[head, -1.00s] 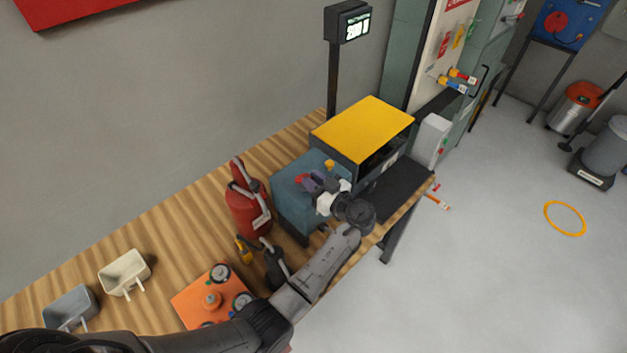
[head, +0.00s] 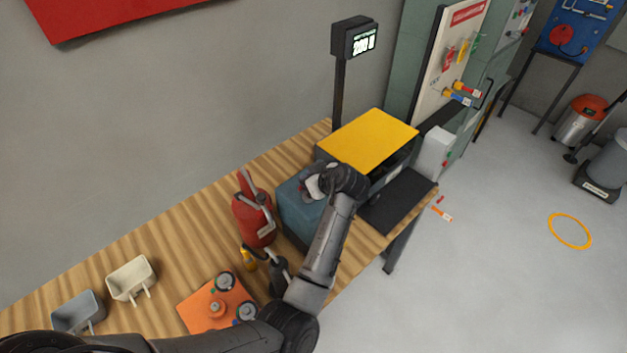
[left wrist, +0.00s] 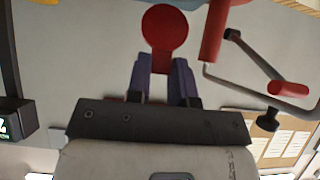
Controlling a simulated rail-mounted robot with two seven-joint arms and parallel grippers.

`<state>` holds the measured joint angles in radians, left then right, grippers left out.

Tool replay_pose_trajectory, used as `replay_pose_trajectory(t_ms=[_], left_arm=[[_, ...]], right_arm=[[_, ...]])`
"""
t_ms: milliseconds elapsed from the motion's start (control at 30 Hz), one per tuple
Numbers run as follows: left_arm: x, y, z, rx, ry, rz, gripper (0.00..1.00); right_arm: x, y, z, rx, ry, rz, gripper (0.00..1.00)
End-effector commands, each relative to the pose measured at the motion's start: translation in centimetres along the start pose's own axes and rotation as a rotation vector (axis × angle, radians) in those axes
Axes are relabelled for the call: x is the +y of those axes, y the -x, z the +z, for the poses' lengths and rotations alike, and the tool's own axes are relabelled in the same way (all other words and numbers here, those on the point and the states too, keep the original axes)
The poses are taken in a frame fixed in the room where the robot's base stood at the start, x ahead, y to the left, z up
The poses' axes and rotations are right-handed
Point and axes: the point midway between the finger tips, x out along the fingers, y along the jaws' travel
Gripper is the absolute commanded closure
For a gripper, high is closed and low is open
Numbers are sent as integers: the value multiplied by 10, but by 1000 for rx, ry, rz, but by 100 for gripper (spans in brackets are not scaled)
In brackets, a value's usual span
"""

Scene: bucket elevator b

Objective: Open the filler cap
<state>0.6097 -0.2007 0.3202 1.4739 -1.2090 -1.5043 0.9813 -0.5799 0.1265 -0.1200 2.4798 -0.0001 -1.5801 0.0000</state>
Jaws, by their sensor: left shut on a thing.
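A red round cap (left wrist: 166,26) shows face-on at the tips of my left gripper (left wrist: 162,66) in the left wrist view. The purple fingers are shut on it. In the head view my left gripper (head: 313,187) is over the top of a blue-grey box (head: 297,215). My own wrist hides the fingertips and the cap there. My right gripper is not in view.
A red can (head: 252,217) with a handle stands left of the box. A yellow-topped machine (head: 370,138) stands behind it, with a display (head: 355,38) on a post. An orange plate (head: 217,306) and two scoops (head: 132,280) lie on the bench. Floor to the right is mostly clear.

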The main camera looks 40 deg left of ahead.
Motion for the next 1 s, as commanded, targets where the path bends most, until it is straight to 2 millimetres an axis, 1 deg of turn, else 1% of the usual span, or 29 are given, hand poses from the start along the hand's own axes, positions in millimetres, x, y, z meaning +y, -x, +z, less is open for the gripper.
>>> replay_pose_trajectory(t_ms=[33, 100, 300, 500, 700, 1000], left_arm=[[0, 2, -8, -46, 2, -1, 100], [0, -1, -12, -110, 3, 0, 100], [0, -9, -21, -273, 2, -1, 100], [0, -18, -26, -399, 1, -1, 100], [0, -24, -27, -482, 1, -1, 100], [0, -29, -27, -531, 0, -1, 100]], right_arm=[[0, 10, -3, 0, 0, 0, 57], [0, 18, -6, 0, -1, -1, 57], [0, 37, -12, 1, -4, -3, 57], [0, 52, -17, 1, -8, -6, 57], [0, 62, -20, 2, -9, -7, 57], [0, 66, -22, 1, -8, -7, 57]])
